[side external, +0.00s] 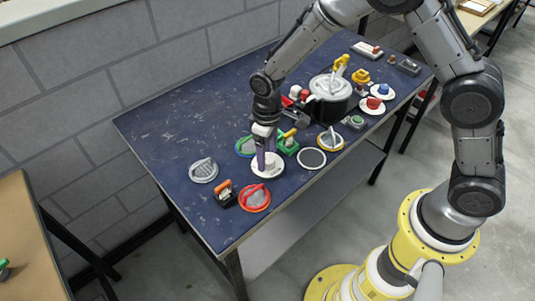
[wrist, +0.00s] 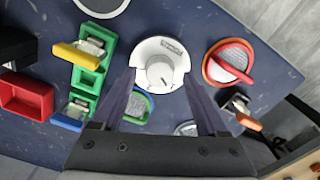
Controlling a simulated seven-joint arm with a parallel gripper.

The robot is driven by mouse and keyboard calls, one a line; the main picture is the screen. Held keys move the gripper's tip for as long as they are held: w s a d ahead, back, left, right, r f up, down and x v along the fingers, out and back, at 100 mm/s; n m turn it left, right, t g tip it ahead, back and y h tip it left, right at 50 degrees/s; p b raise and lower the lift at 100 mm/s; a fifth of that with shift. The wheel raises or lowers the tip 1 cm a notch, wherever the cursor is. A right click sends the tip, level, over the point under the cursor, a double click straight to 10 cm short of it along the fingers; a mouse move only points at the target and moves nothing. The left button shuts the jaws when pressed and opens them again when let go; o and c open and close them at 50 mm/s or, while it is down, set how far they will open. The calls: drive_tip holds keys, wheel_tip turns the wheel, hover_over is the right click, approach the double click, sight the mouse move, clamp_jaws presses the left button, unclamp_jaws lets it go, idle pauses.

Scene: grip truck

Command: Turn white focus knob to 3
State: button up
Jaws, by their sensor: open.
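The white focus knob is a round white dial (wrist: 160,52) with a small raised central knob (wrist: 160,71) and a dark printed label near its rim.
A red-rimmed dial (side external: 255,198) and a grey dial (side external: 203,170) lie nearby. A green block with a yellow lever (wrist: 85,60) and a red open box (wrist: 25,97) are left in the wrist view. A black pot-like object (side external: 330,97) stands farther back. The table's left end is clear.

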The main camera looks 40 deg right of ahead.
drive_tip(key=shift+f, duration=0.45)
clamp_jaws()
